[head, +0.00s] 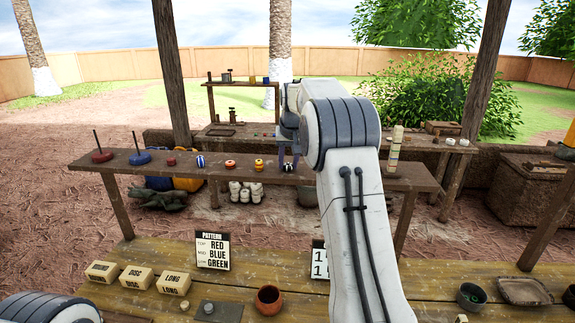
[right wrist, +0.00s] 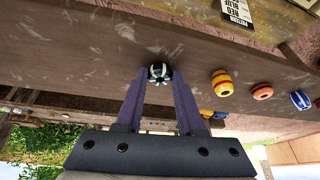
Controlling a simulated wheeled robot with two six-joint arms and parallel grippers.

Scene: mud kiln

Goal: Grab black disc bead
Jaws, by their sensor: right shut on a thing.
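The black disc bead, black with white stripes (right wrist: 159,73), is between the fingertips of my right gripper (right wrist: 158,80) in the right wrist view. In the head view the bead (head: 289,168) shows at the right end of a row of beads on the raised wooden shelf. My right gripper (head: 288,156) reaches down to it from above and is shut on it. The bead is at the shelf top; I cannot tell whether it still touches the wood. Only part of my left arm shows at the bottom left of the head view; its gripper is out of view.
A yellow-orange bead (head: 259,165), an orange-red bead (head: 230,164) and a blue-white bead (head: 201,161) stand left along the shelf (head: 330,177). A pattern card (head: 213,250), labelled blocks (head: 137,278) and a brown pot (head: 269,299) are on the near table.

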